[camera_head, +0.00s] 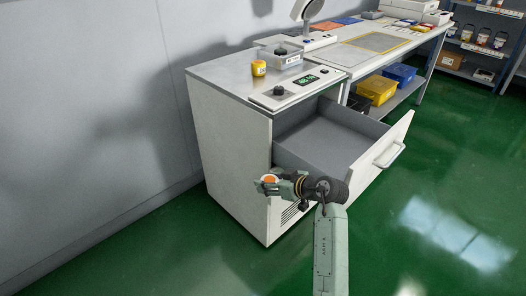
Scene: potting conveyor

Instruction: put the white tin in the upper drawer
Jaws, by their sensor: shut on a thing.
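My gripper (274,185) is shut on a small white tin (268,178), with an orange patch showing on it. The fingers hide part of the tin. In the head view they appear in front of the cabinet's near corner, left of and below the drawer opening. The upper drawer (340,137) of the white cabinet is pulled out. Its grey inside looks empty where I can see it, and its white front with a bar handle (390,154) faces right. My wrist covers part of the drawer's lower near corner.
On the cabinet top (225,72) stand a yellow tin (259,68), a grey container (288,60) and a control panel (297,87). A workbench (385,45) continues behind, with yellow (377,89) and blue (400,74) bins below. Green floor (440,190) is clear at right.

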